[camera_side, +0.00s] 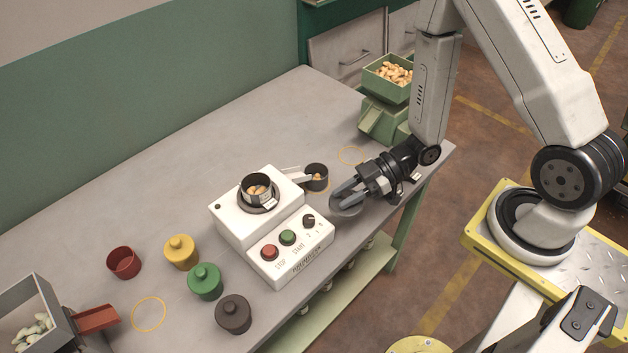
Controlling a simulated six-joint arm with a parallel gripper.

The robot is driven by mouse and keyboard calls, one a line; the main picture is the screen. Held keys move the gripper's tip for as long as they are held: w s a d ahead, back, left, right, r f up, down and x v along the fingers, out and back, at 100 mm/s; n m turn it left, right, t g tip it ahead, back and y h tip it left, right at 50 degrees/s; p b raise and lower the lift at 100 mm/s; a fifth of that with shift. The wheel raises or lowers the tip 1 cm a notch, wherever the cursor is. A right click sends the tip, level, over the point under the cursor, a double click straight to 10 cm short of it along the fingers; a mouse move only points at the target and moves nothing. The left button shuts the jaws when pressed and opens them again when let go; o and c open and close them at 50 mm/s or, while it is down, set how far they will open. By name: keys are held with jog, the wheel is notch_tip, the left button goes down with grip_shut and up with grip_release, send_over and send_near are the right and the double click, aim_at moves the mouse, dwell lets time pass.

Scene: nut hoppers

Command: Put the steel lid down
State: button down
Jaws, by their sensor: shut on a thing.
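My gripper (343,193) is at the right part of the bench, near its front edge, pointing left. It is shut on the steel lid (345,209), a grey round piece partly hidden by the fingers. The lid looks held just above the bench top; I cannot tell whether it touches. A white machine (240,232) stands to the left, with an open dark cup (257,187) of nuts on its top. A small dark cup (316,177) with nuts in it stands beside the machine's spout, left of my gripper.
A green hopper (387,85) of nuts stands behind my gripper. Yellow (181,252), green (205,281) and dark (233,313) lidded jars and an open red cup (124,262) stand at left. A grey hopper (33,305) is far left. Yellow rings (148,314) mark bare spots. The back bench is clear.

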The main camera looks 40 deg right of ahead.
jog(key=shift+f, duration=0.7)
dwell(0.3)
jog(key=shift+c, duration=2.4)
grip_release()
jog(key=shift+r, duration=0.2)
jog(key=shift+r, duration=0.45)
jog(key=v, duration=1.2)
jog(key=shift+w, duration=0.2)
